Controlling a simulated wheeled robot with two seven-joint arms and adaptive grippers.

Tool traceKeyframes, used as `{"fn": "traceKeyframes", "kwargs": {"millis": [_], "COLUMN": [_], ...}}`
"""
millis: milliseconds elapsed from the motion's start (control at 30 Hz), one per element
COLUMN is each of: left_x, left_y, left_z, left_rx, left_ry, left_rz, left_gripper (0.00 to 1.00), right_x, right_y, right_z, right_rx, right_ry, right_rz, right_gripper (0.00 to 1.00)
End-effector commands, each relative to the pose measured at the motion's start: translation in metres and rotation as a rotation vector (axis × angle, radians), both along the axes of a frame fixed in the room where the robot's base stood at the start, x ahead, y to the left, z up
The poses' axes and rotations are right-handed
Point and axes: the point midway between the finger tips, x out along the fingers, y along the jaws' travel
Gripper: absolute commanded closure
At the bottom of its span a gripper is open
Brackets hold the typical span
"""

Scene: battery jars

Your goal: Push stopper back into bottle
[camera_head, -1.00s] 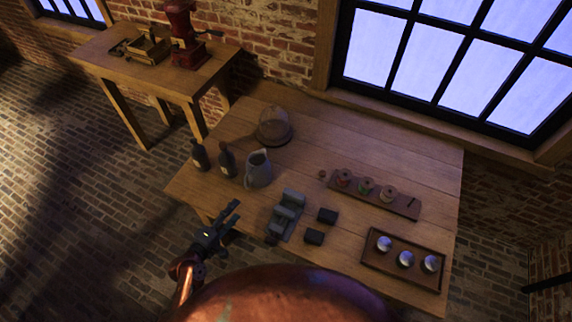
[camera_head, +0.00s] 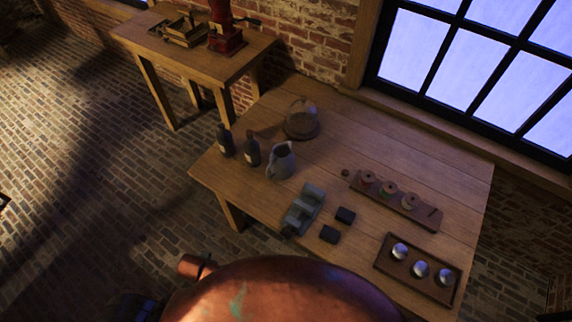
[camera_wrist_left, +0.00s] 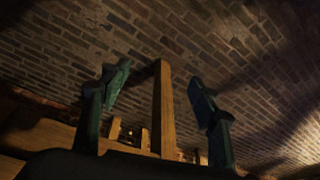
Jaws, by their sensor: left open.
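Two dark bottles stand upright side by side at the left end of the wooden table, the left bottle (camera_head: 225,142) and the right bottle (camera_head: 252,150). Both have pale labels. They are too small and dark to tell whether a stopper sits in either neck. A small round brown piece (camera_head: 345,173) lies near the middle of the table; I cannot tell if it is a stopper. My left gripper (camera_wrist_left: 160,75) shows in the left wrist view, open and empty, with brick floor and a wooden post beyond its fingers. My right gripper is not in view.
A grey jug (camera_head: 281,163) stands just right of the bottles, a glass dome (camera_head: 301,121) behind. A side table (camera_head: 246,62) stands behind left.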

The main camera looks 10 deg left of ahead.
Motion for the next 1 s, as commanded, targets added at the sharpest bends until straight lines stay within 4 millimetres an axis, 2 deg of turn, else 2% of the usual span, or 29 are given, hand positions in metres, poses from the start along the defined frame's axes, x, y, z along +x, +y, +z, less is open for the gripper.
{"fn": "traceKeyframes", "kwargs": {"millis": [33, 167, 267, 400, 500, 600, 700, 800, 900, 1000], "left_x": [-0.003, -0.012, -0.026, -0.063, -0.098, -0.137, -0.173, -0.203, -0.221, -0.230], "left_y": [-0.001, -0.003, -0.005, -0.009, -0.012, -0.012, -0.011, -0.010, -0.009, -0.006], "left_z": [-0.018, -0.069, -0.117, -0.192, -0.238, -0.274, -0.299, -0.313, -0.321, -0.324], "left_rx": [0.001, -0.001, -0.006, -0.012, -0.017, -0.020, -0.020, -0.021, -0.021, -0.021], "left_ry": [0.014, 0.038, 0.057, 0.091, 0.114, 0.137, 0.155, 0.168, 0.175, 0.178], "left_rz": [-0.005, -0.016, -0.024, -0.040, -0.053, -0.065, -0.075, -0.083, -0.088, -0.092], "left_gripper": [0.44, 0.44, 0.44, 0.44, 0.44, 0.44, 0.44, 0.44, 0.44, 0.44], "right_x": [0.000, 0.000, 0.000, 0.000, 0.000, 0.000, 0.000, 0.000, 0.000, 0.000], "right_y": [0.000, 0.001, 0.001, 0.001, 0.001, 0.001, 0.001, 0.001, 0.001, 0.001], "right_z": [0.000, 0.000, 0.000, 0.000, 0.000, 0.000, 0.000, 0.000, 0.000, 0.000], "right_rx": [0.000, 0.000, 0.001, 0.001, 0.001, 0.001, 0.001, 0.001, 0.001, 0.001], "right_ry": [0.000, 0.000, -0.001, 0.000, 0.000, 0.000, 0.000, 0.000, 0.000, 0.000], "right_rz": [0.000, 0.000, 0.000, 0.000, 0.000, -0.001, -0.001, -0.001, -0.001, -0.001], "right_gripper": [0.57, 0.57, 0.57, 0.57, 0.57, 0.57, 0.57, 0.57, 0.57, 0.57]}}
